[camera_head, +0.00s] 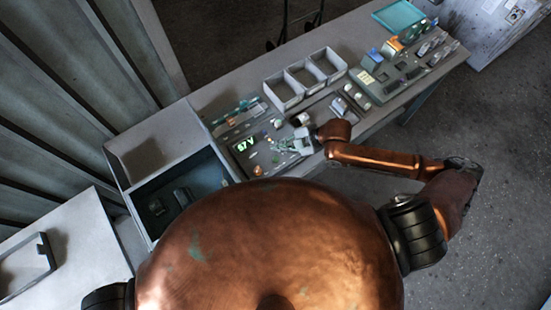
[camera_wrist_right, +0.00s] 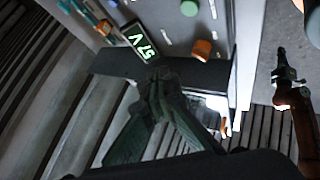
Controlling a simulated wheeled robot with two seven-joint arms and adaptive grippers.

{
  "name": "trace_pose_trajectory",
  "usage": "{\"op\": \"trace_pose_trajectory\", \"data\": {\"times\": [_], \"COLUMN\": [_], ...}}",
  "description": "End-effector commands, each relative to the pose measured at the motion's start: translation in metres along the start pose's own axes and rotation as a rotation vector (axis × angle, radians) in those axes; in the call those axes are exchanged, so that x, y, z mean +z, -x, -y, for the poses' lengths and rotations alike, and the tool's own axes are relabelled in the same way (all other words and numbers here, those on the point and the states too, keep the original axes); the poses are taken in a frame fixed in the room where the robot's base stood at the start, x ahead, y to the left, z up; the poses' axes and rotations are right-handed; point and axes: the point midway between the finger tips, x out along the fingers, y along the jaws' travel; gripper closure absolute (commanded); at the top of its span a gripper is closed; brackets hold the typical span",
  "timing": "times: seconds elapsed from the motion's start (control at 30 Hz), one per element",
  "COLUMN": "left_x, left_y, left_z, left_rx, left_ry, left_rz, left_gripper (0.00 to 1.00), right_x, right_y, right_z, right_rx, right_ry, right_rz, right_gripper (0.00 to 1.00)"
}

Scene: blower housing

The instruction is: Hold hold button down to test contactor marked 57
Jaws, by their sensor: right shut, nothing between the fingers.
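A panel (camera_head: 243,160) on the bench carries a lit green display (camera_head: 245,144) that reads 57 V. The display also shows in the right wrist view (camera_wrist_right: 140,41), just beyond the fingertips. My right gripper (camera_head: 277,146) is over the panel, to the right of the display. In the right wrist view its two fingers (camera_wrist_right: 158,76) meet at the tips, shut and empty. An orange cap (camera_wrist_right: 202,48) and a green round knob (camera_wrist_right: 189,8) stand on the panel there. I cannot tell which part is the hold button, and no contactor marking is readable. My left gripper is out of view.
A grey three-compartment bin (camera_head: 284,94) stands behind the panel. A second device board (camera_head: 400,75) and a teal tray (camera_head: 398,15) are to the right. A dark open bin (camera_head: 160,222) is at left. The floor on the right is clear.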

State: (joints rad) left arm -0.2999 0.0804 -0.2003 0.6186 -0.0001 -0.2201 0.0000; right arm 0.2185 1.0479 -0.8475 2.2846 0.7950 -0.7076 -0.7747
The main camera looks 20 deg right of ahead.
Motion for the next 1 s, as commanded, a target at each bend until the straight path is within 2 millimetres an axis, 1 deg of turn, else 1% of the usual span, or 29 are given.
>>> {"op": "trace_pose_trajectory", "data": {"times": [0.17, 0.27, 0.67, 0.8, 1.0], "left_x": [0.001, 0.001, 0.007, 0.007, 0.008], "left_y": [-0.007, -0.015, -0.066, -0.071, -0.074], "left_z": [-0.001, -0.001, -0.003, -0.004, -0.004], "left_rx": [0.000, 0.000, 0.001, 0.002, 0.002], "left_ry": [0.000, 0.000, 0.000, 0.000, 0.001], "left_rz": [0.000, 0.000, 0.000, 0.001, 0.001], "left_gripper": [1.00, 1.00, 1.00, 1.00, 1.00], "right_x": [0.003, 0.008, 0.034, 0.042, 0.045], "right_y": [-0.005, -0.011, -0.047, -0.056, -0.061], "right_z": [0.004, 0.008, 0.035, 0.041, 0.045], "right_rx": [0.000, 0.000, 0.000, 0.000, 0.001], "right_ry": [-0.001, -0.002, -0.002, -0.002, -0.001], "right_rz": [0.000, 0.000, 0.000, 0.002, 0.001], "right_gripper": [1.00, 1.00, 1.00, 1.00, 1.00]}}
